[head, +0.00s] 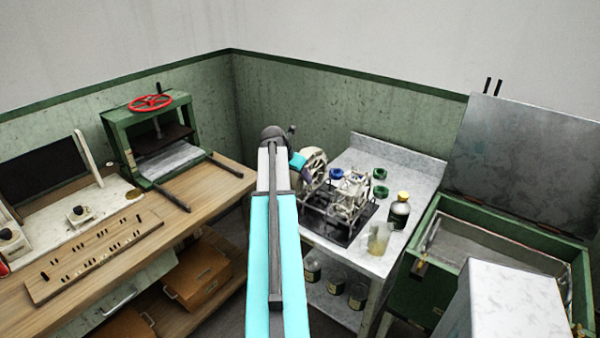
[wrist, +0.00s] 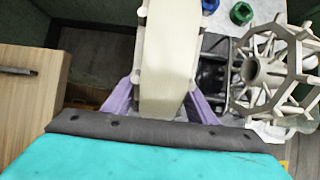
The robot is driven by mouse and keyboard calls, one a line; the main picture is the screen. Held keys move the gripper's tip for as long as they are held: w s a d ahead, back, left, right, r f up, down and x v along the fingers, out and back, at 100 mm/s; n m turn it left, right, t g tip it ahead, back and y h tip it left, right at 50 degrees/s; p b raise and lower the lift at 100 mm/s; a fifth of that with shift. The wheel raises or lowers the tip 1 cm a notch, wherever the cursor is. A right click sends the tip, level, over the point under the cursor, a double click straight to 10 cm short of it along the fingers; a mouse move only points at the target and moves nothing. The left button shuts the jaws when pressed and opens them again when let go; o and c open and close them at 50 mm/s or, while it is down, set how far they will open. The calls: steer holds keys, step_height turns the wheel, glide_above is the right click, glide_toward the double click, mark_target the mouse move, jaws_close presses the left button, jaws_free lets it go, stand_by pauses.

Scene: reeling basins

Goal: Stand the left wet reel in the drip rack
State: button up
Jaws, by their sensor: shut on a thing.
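My gripper (wrist: 165,98) is shut on a pale cream reel (wrist: 163,50), its purple fingers on either side of the rim. In the head view this reel (head: 314,165) is upright, seen partly edge-on past my arm, at the left end of the grey bench. A second pale, spoked reel (head: 352,196) stands to its right over a black tray (head: 368,222); it also shows at the right of the wrist view (wrist: 275,72). Light framework shows around the second reel, but I cannot tell rack from reel there. The held reel's lower part is hidden.
On the grey bench (head: 405,172) are a blue pot (head: 335,172), green pots (head: 380,191), a dark bottle (head: 399,212) and a cloudy beaker (head: 379,238). A green chest (head: 440,275) stands right, its lid up. A wooden bench (head: 215,195) with a green press (head: 150,135) stands left.

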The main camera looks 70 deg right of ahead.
steer(key=shift+f, duration=0.1)
steer(key=o, duration=1.2)
steer(key=shift+a, duration=0.1)
steer(key=shift+b+v, duration=1.7)
steer(key=shift+v, duration=5.15)
